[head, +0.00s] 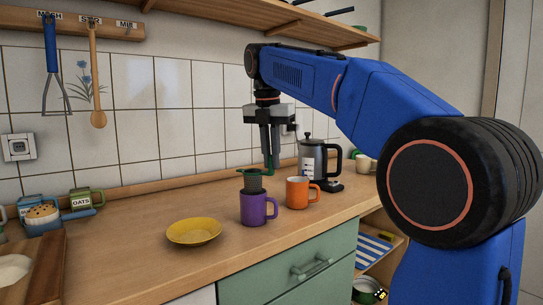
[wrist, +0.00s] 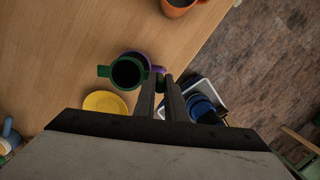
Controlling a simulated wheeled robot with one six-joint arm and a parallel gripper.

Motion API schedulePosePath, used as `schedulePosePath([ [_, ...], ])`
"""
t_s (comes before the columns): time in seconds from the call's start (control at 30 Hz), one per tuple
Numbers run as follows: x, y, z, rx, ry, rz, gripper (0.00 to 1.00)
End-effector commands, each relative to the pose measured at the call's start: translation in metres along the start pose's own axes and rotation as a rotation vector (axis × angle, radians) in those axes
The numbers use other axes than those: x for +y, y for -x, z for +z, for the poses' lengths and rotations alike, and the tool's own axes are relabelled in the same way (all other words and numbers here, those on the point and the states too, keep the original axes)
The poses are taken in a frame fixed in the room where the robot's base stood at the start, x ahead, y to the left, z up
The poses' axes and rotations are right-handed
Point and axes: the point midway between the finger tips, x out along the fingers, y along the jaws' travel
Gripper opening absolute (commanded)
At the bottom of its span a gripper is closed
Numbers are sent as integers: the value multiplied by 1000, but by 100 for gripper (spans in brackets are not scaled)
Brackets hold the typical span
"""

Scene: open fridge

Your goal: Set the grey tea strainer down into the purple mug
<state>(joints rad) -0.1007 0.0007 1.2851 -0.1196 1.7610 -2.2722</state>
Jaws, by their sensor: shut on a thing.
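The tea strainer (head: 253,183) has a grey basket and a green rim with small side handles. It is upright over the purple mug (head: 258,209), its lower end at about the mug's rim; I cannot tell whether it reaches inside. My gripper (head: 270,166) points down and is shut on the strainer's green handle at its right side. In the wrist view, the strainer (wrist: 127,72) shows as a green ring with a dark inside. It hides most of the purple mug (wrist: 157,60), whose rim shows beyond it. My gripper (wrist: 160,84) is beside it.
An orange mug (head: 297,193) stands close to the right of the purple mug. A kettle-like jug (head: 312,158) stands behind it. A yellow dish (head: 194,232) is at the front left. The counter (head: 135,215) is clear left of the dish. Open shelving is below right.

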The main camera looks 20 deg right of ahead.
Motion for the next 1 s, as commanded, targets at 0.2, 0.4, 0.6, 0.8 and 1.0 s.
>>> schedulePosePath([
  [0.2,0,-5,-1,0,0,0,0],
  [0.4,0,-10,-2,0,0,0,0],
  [0.6,0,-14,-2,0,0,1,0],
  [0.8,0,-19,-3,0,0,0,0],
  [1.0,0,-24,-4,0,0,0,0],
])
